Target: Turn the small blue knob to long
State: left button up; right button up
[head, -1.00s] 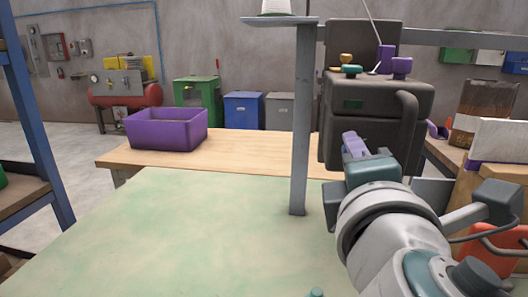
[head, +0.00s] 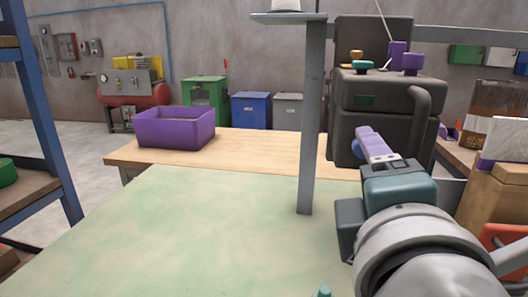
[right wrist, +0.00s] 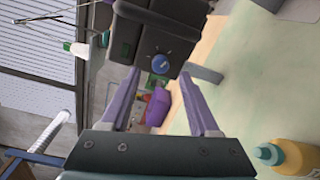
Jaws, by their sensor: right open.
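The small blue knob (right wrist: 160,63) sits on a pale marked dial on the dark machine's face in the right wrist view. A light pointer mark shows on it, but the dial's lettering is too small to read. The dark machine (head: 382,92) stands at the right in the head view. My right gripper (right wrist: 160,78) has purple fingers spread apart with nothing between them. It points at the machine, with the knob ahead between its fingertips and apart from them. In the head view the right gripper (head: 374,145) covers part of the machine's lower front. My left gripper is not in view.
Yellow, teal and purple knobs (head: 412,63) top the machine. A grey post (head: 307,130) stands left of my right arm. A purple bin (head: 174,128) sits on the wooden table. The green tabletop (head: 190,220) is mostly clear. A yellow bottle (right wrist: 292,160) shows in the wrist view.

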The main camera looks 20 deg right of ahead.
jog(key=b+v, duration=0.1)
jog(key=v, duration=0.5)
